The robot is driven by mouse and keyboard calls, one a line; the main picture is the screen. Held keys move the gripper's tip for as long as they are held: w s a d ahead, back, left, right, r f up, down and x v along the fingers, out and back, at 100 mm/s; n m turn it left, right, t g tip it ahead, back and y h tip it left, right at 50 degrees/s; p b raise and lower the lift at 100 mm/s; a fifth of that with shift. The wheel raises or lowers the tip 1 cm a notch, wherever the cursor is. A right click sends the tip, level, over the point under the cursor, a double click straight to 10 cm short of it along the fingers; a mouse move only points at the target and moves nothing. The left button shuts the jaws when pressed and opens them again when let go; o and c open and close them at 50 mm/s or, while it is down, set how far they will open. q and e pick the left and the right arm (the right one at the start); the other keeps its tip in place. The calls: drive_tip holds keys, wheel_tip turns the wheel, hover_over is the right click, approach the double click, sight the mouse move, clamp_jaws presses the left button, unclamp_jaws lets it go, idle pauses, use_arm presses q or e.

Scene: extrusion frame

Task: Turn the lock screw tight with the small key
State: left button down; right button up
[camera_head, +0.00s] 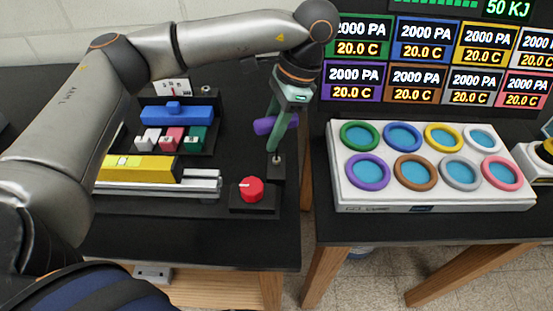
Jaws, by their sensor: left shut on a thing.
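My left gripper (273,149) reaches down from the upper right end of my left arm, with its green fingers pointing at a small black block (276,174). It is shut on a purple piece (263,126), which sticks out on both sides of the fingers and looks like the handle of the small key. A short metal pin (277,159) shows at the top of the black block, just under the fingertips. I cannot tell whether it is the key's shaft or the lock screw. My right gripper is not in view.
A red knob (251,189) on a black base stands close in front. To the left are a yellow block (140,168) on metal rails, coloured switches (172,139) and a blue slider (177,115). A white panel with coloured rings (345,190) lies on the right table, across a gap.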

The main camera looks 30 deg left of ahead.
sight(272, 118)
use_arm(q)
drive_tip(key=shift+r, duration=0.1)
drive_tip(key=shift+r+p, duration=1.4)
drive_tip(key=shift+r, duration=0.05)
